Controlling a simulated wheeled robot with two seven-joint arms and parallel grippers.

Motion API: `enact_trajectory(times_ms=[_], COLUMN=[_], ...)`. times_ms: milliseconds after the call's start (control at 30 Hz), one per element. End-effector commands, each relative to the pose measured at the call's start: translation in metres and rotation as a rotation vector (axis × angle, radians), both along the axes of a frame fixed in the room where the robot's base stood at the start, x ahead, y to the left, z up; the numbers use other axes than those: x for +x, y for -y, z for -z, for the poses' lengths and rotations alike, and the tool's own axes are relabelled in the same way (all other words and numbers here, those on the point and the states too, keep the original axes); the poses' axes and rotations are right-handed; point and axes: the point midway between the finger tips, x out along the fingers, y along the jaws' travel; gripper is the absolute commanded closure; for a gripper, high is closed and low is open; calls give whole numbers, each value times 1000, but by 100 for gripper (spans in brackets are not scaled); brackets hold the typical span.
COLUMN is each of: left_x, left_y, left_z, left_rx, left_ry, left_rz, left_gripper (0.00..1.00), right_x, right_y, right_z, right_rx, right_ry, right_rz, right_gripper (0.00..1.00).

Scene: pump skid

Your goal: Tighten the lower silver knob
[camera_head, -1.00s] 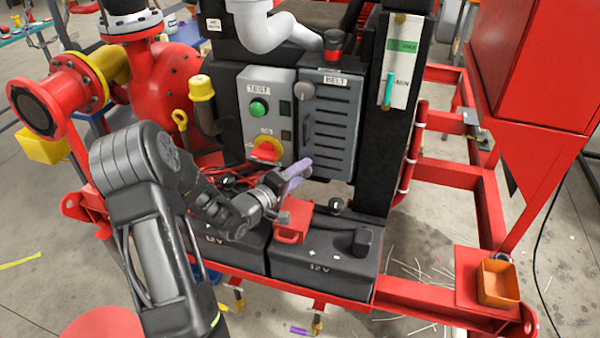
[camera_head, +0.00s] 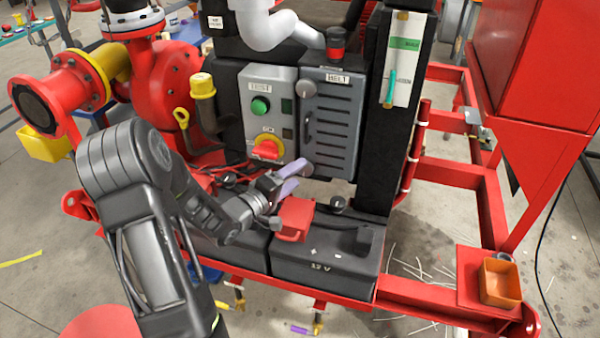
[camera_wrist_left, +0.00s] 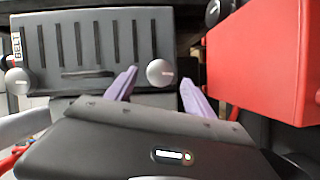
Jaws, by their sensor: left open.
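The lower silver knob (camera_head: 307,168) sits at the bottom of the grey BELT panel (camera_head: 331,125). In the head view my fingers partly cover it. In the left wrist view the round knob (camera_wrist_left: 160,72) shows clearly between the two purple fingertips. My left gripper (camera_head: 299,173) is open and empty, with its fingers pointing at the knob; a gap shows on each side of it. The left wrist view also shows the open fingers (camera_wrist_left: 158,78). Whether the tips reach past the knob's face I cannot tell. My right gripper is not in view.
An upper silver knob (camera_head: 305,89) is at the panel's top left. The TEST box (camera_head: 267,115) with a green button and red-yellow switch stands left of it. A red box (camera_head: 295,219) sits close below my fingers, above black batteries (camera_head: 325,265).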

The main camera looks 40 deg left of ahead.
Motion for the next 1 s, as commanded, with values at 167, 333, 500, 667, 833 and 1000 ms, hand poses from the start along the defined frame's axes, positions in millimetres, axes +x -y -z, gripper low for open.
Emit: enact_trajectory(times_ms=[167,333,500,667,833,1000], left_x=[-30,-45,-47,-47,-47,-47], left_y=[-2,-3,-2,-2,-2,-2], left_z=[-2,-4,-4,-4,-4,-4], left_rx=[0,0,0,0,0,0], left_ry=[-1,0,-1,-1,-1,-1], left_rz=[-3,-2,0,0,0,0], left_gripper=[38,38,38,38,38,38], right_x=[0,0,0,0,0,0], right_y=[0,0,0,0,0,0], right_z=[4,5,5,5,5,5], right_rx=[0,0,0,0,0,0], right_ry=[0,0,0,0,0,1], right_rz=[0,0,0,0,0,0], right_gripper=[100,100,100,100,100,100])
